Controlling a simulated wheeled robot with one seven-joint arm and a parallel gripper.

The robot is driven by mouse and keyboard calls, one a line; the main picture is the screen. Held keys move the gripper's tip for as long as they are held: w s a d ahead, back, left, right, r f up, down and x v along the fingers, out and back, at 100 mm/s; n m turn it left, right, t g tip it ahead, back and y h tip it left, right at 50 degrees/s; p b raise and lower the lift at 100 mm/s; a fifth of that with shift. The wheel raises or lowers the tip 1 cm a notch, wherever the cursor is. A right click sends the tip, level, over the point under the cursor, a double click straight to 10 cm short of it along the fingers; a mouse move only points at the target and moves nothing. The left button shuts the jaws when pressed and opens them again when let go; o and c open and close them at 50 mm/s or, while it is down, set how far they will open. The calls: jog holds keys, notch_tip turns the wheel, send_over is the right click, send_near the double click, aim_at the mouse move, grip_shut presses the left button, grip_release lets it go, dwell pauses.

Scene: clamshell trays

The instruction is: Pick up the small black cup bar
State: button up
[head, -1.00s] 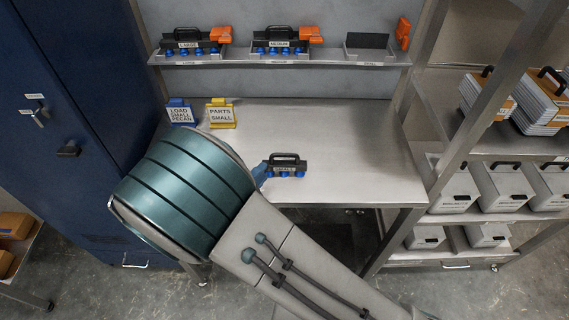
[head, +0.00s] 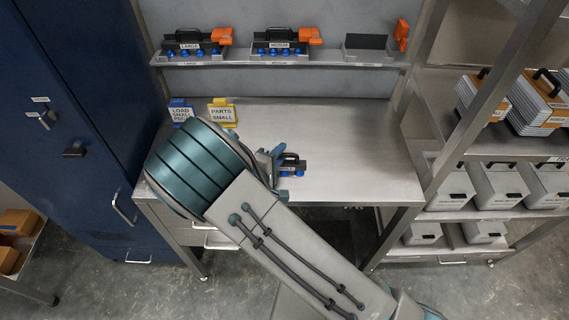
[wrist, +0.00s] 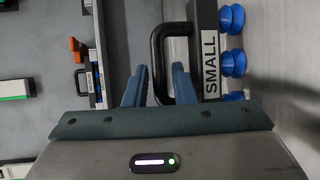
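The small black cup bar (head: 293,168) stands on the steel worktop, partly hidden behind my gripper in the head view. In the wrist view the bar (wrist: 208,50) has a white SMALL label, a black loop handle (wrist: 157,55) and blue suction cups along its right side. My gripper (wrist: 159,84) is open, with its two blue fingers apart. The handle's long side lies between the fingers in that view, and the right finger overlaps the handle opening. I cannot tell whether either finger touches it. In the head view my gripper (head: 275,164) is at the bar's left.
A shelf (head: 340,59) above the worktop holds the large cup bar (head: 190,46), the medium cup bar (head: 279,47) and an empty-looking small slot (head: 367,47). The worktop's right side (head: 365,160) is clear.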

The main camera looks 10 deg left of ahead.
grip_shut()
jog(key=shift+r, duration=0.15)
